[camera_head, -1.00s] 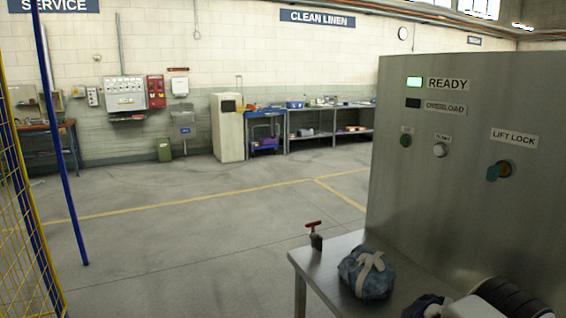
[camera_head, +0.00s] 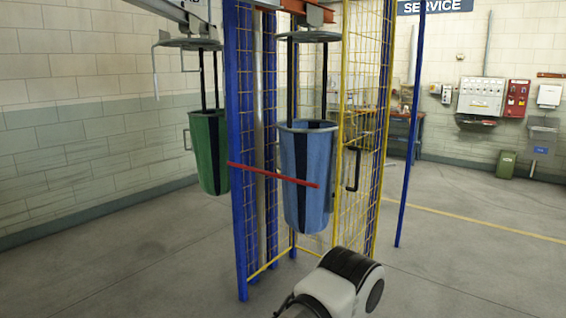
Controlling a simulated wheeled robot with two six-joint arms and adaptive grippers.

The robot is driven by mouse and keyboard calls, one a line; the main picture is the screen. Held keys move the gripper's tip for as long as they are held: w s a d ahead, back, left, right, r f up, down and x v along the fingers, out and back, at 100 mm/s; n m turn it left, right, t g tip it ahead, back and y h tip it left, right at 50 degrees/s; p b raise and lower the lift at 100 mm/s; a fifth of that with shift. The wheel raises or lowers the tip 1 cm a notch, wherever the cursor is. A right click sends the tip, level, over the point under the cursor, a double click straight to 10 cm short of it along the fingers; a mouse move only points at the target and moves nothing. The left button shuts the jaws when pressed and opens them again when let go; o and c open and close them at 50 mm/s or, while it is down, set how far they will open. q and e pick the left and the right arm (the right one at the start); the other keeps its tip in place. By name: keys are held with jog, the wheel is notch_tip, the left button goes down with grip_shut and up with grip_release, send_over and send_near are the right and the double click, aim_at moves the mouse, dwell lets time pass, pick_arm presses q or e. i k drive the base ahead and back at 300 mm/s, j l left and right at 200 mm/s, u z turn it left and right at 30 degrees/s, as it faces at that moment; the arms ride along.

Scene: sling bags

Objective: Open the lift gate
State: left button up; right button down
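The lift is a tall cage with blue posts and yellow wire mesh. A yellow-framed mesh panel (camera_head: 362,120) on its right side carries a black upright handle (camera_head: 352,168) and looks like the gate. I cannot tell whether it is latched. A red bar (camera_head: 270,175) crosses the cage front, in front of a hanging blue bag (camera_head: 305,160) with black stripes. One of my arm links, white and black, shows at the bottom centre, short of the cage. No gripper fingers show in the picture.
A green bag (camera_head: 208,150) hangs from the overhead rail left of the cage. A thin blue post (camera_head: 410,130) stands right of the mesh panel. A green bin (camera_head: 506,164) and wall boxes are at the back right. Floor in front and to the right is clear.

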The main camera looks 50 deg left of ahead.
aim_at(345, 2)
jog(key=u, duration=1)
jog(key=i+l+u, duration=0.25)
jog(key=i+l, duration=0.9)
jog(key=l, duration=0.15)
